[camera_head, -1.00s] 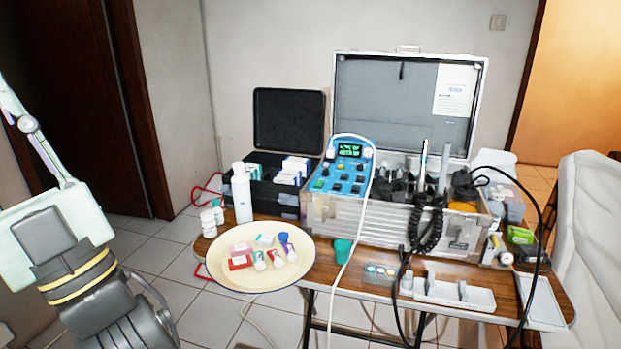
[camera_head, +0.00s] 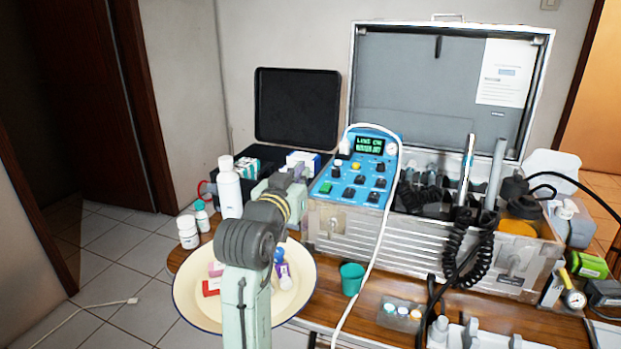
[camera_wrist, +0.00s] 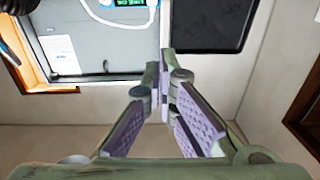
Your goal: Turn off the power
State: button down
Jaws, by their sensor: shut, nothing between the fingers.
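The blue control panel (camera_head: 366,170) stands in the left part of an open metal case (camera_head: 335,228) in the head view. It has a lit green display (camera_head: 370,146), several dark knobs and a green rocker switch (camera_head: 326,187) at its lower left. My gripper (camera_head: 298,172) is to the left of the panel, partly hidden behind my own arm, so its gap to the panel is unclear. In the wrist view my gripper (camera_wrist: 163,62) has its fingers together and empty. That view is upside down, with the display (camera_wrist: 130,3) at its top edge.
A white cable (camera_head: 378,240) runs over the panel and down the front. A white bottle (camera_head: 229,188) and a round tray (camera_head: 190,292) with small containers stand left. Dark coiled cords (camera_head: 458,240) hang at right. A black lid (camera_head: 297,108) stands open behind.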

jog(key=shift+w+d+f+m+g, duration=0.15)
jog(key=shift+w+d+f+g, duration=0.1)
jog(key=shift+d+f, duration=0.2)
jog(key=shift+w+d+f+m+g, duration=0.15)
jog(key=shift+w+d+f, duration=0.05)
jog(key=shift+d+f, duration=0.2)
jog(key=p, duration=0.3)
send_over(324, 191)
jog(key=s, duration=0.1)
jog(key=shift+a+f, duration=0.15)
jog(key=shift+f, duration=0.1)
jog(key=f, duration=0.1)
jog(key=w+f, duration=0.1)
jog(key=f, duration=0.1)
jog(key=shift+f+p, duration=0.15)
jog(key=shift+p, duration=0.2)
jog(key=shift+d+f, duration=0.2)
jog(key=shift+f, duration=0.3)
